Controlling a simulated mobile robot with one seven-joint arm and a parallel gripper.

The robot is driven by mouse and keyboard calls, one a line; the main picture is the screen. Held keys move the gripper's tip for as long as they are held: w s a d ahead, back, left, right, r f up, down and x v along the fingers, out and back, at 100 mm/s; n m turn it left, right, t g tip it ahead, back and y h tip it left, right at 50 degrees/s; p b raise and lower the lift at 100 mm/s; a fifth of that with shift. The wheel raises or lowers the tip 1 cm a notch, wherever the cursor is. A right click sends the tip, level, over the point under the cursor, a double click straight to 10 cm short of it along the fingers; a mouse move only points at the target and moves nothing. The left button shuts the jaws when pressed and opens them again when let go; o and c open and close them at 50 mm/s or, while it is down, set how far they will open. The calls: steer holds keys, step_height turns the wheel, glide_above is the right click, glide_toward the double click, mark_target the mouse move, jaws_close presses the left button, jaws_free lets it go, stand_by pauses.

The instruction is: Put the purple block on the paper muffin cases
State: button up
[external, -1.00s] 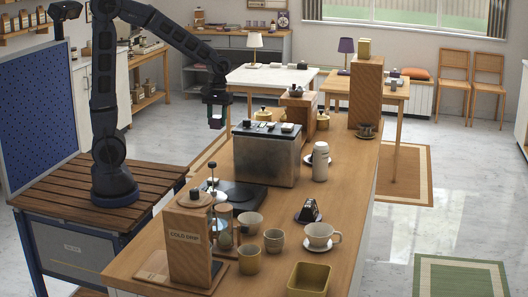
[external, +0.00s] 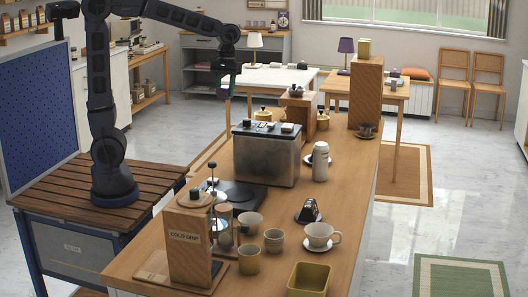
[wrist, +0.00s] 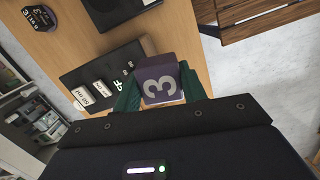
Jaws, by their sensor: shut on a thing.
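In the external view my gripper (external: 227,92) is raised in the air behind and left of the metal-sided machine, clear of the counter; the block is too small to make out there. I cannot pick out the paper muffin cases with certainty in either view.
The metal-sided machine (external: 267,155) stands on the long wooden counter (external: 345,185). A white flask (external: 320,162), a cold-drip stand (external: 188,240), several cups and a yellow square dish (external: 308,280) also stand there. A tall wooden box (external: 366,95) rises at the far end.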

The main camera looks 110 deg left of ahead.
steer(key=w+d+r+m, duration=0.1)
steer(key=w+d+m, duration=0.15)
steer(key=w, duration=0.35)
steer(key=w+d+m, duration=0.2)
steer(key=w+d, duration=0.2)
steer(key=w, duration=0.2)
steer(key=m+g+y, duration=0.2)
steer(key=m, duration=1)
glide_above(272, 233)
step_height(272, 233, down, 6)
steer(key=f, duration=2)
steer(key=shift+w+d+f, duration=0.15)
steer(key=shift+w+f, duration=0.25)
steer(key=shift+f, duration=0.15)
steer(key=o, duration=1)
steer(key=shift+c, duration=0.2)
